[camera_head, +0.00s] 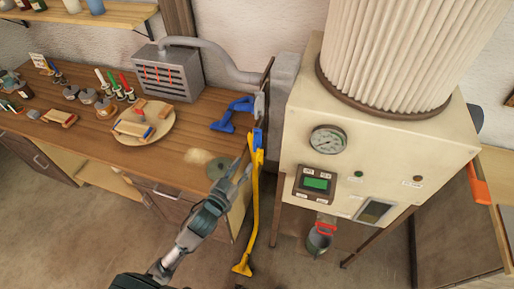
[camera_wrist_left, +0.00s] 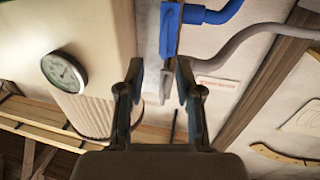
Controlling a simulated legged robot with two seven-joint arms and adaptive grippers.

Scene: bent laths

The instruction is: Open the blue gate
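The blue pipe (camera_head: 225,122) runs along the right edge of the bench to a small grey plate (camera_head: 259,105). In the left wrist view, the blue pipe (camera_wrist_left: 208,15) meets an upright blue gate piece (camera_wrist_left: 169,32), with a thin grey plate (camera_wrist_left: 165,84) below it. My left gripper (camera_head: 240,168) is just in front of the bench's right end, below the blue fittings. The left wrist view shows this gripper (camera_wrist_left: 160,88) open, with the grey plate seen between its fingers. Contact cannot be told. My right gripper is not in view.
A yellow pipe (camera_head: 255,205) with a blue top stands close beside my left gripper. A cream machine (camera_head: 345,170) with a pleated filter (camera_head: 395,55) is at the right. The bench (camera_head: 190,155) holds a round board (camera_head: 145,123) and a grey slotted box (camera_head: 167,73).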

